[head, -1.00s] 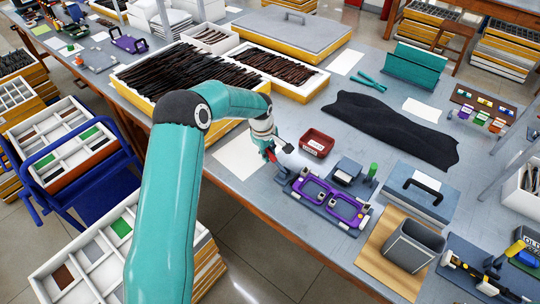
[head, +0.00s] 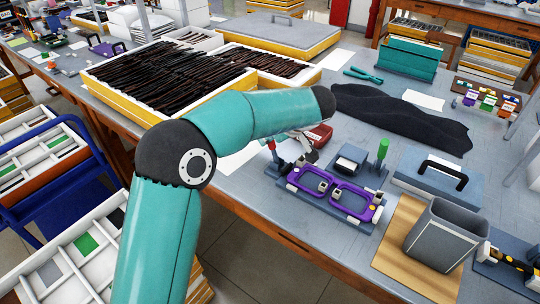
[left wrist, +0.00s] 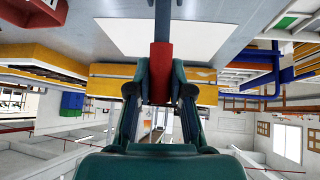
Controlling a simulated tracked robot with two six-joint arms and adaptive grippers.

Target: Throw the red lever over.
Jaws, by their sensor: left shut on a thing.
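The red lever (head: 271,145) shows as a small red piece at the left end of the fixture (head: 330,200) that holds purple eyeglass frames (head: 352,198). In the left wrist view the lever's red grip (left wrist: 161,68) stands between my fingers, with its dark grey shaft (left wrist: 162,20) running up the picture. My left gripper (left wrist: 161,82) is shut on the red grip. In the head view the left gripper (head: 285,146) is partly hidden under my own wrist, and its fingertips are hard to make out. My right gripper is not in view.
A red tray (head: 320,134) sits close behind the gripper. A grey bin (head: 446,233) is to the right. A crate of dark frames (head: 165,80) lies behind my arm.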

